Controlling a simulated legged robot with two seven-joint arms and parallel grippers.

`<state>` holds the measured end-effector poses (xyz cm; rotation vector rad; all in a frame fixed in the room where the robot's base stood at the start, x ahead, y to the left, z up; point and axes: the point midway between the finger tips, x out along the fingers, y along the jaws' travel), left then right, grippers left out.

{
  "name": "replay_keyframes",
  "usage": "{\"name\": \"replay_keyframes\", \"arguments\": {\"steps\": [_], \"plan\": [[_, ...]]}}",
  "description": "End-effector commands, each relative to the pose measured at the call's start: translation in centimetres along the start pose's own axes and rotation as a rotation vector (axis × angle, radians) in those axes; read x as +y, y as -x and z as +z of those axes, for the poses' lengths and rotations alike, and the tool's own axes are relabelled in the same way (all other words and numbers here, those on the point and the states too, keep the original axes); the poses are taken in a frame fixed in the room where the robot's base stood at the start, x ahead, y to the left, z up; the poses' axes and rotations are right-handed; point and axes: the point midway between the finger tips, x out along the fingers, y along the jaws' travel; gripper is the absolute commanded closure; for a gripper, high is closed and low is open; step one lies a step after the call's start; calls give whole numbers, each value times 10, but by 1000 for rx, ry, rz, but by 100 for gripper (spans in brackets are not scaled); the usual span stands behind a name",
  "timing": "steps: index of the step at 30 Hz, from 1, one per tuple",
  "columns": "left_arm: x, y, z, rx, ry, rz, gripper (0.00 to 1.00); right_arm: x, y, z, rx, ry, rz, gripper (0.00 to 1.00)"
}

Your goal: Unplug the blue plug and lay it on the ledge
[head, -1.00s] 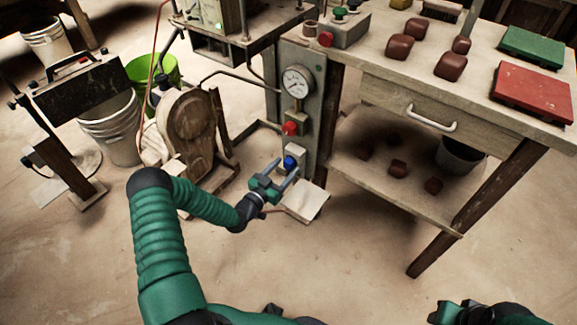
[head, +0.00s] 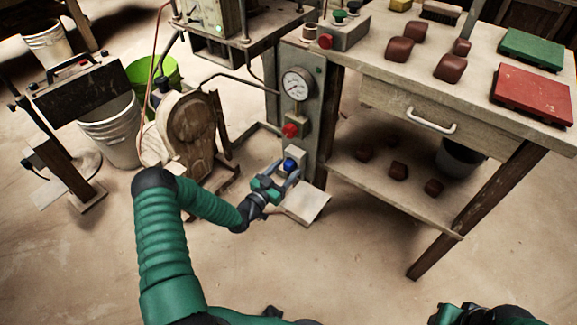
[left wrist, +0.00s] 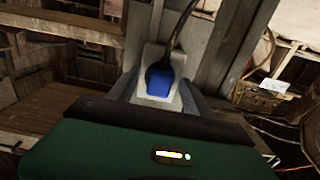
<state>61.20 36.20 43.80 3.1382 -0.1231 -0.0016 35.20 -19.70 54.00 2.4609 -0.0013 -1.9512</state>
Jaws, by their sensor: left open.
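The blue plug (head: 290,165) is in a pale socket box (head: 296,153) low on the grey post. It also shows in the left wrist view (left wrist: 159,84), with a dark cable rising from it. My left gripper (head: 282,171) is open at the plug, with one finger on each side of it in the wrist view. I cannot tell whether the fingers touch it. The pale ledge (head: 306,203) juts out below the socket and looks bare. My right arm's end (head: 466,313) is partly in view at the bottom right; its jaws are not clear.
A red knob (head: 290,131) and a gauge (head: 297,84) are on the post above the plug. A wooden workbench (head: 480,105) with a lower shelf stands to the right. A wooden wheel housing (head: 190,125) and buckets stand to the left. The front floor is clear.

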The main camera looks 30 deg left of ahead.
Motion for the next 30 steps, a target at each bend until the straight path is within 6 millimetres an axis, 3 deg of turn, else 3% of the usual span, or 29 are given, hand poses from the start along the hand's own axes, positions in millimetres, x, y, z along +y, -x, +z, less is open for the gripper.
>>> {"name": "replay_keyframes", "arguments": {"steps": [13, 26, 30], "plan": [[0, 0, 0, 1, -1, 0, 42, 0, 1, 0, 0, 0, 0, 64], [0, 0, 0, 0, 0, 0, 97, 0, 1, 0, 0, 0, 0, 64], [0, 0, 0, 0, 0, 0, 100, 0, 1, 0, 0, 0, 0, 64]]}}
